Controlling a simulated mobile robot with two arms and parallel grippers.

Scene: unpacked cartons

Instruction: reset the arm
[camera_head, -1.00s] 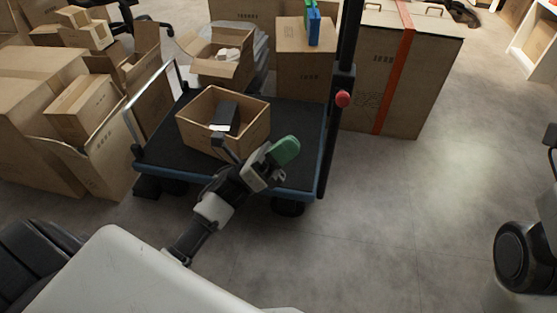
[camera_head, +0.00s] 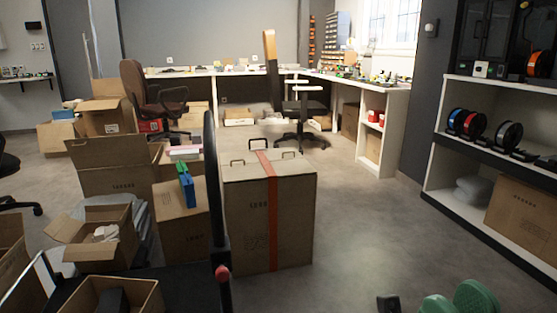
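My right gripper (camera_head: 455,300) shows at the bottom right edge of the head view. Its two green finger pads stand side by side with a small gap between them, and nothing shows between them. A small black part of it shows just to the left. The rest of that arm is cut off by the lower edge. My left gripper is not in view.
The cart with an open carton (camera_head: 88,290) on it is at the lower left. A tall carton with an orange strap (camera_head: 290,230) stands in the middle. White shelves (camera_head: 432,190) line the right side. The floor (camera_head: 370,235) between them is clear.

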